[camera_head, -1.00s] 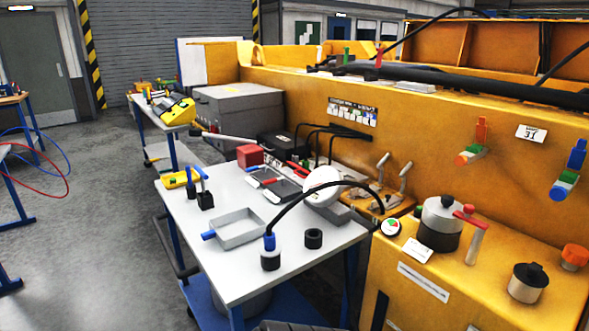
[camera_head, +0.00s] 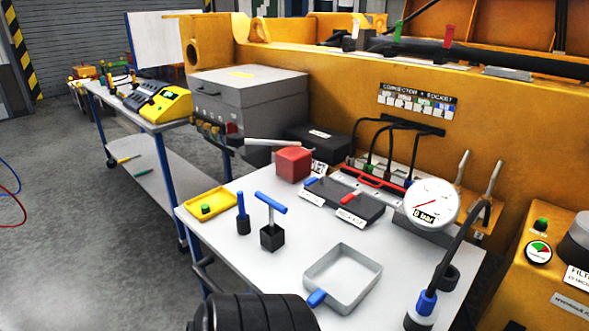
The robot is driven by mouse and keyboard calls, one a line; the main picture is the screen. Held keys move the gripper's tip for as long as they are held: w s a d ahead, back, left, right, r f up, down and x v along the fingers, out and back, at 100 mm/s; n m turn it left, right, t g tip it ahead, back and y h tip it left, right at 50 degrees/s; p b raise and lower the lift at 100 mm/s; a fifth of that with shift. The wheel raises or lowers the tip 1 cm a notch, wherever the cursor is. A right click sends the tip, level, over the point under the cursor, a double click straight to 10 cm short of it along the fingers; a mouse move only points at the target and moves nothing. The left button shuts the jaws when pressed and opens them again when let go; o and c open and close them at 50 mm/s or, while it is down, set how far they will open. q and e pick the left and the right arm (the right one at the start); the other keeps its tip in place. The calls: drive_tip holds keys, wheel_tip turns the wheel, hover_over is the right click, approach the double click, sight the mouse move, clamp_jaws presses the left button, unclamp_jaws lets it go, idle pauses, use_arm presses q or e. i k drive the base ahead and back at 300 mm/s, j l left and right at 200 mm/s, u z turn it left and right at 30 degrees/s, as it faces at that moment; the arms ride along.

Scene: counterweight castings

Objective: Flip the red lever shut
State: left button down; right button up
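No red lever can be singled out with certainty. A long red handle bar (camera_head: 377,182) lies along the front of the connector block at the back of the white table. A small red piece (camera_head: 351,198) sits on a dark flat tray (camera_head: 362,212) in front of it. An upright red piece (camera_head: 447,36) stands by the thick black hose on the yellow machine. Neither of my grippers is in view. A dark ribbed cylinder (camera_head: 255,313) at the bottom edge may be part of my arm.
The white table (camera_head: 215,240) holds a red block (camera_head: 293,163), a blue T-handle on a black block (camera_head: 271,232), a yellow tray (camera_head: 228,199), a grey tray (camera_head: 315,276) and a round gauge (camera_head: 431,204). The yellow machine (camera_head: 500,135) borders its back. Floor is free at left.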

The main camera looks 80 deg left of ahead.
sight(356, 195)
drive_tip(key=k+j, duration=0.35)
drive_tip(key=j, duration=0.15)
drive_tip(key=k+j, duration=0.35)
drive_tip(key=j, duration=0.2)
drive_tip(key=k+j, duration=0.35)
drive_tip(key=j, duration=0.15)
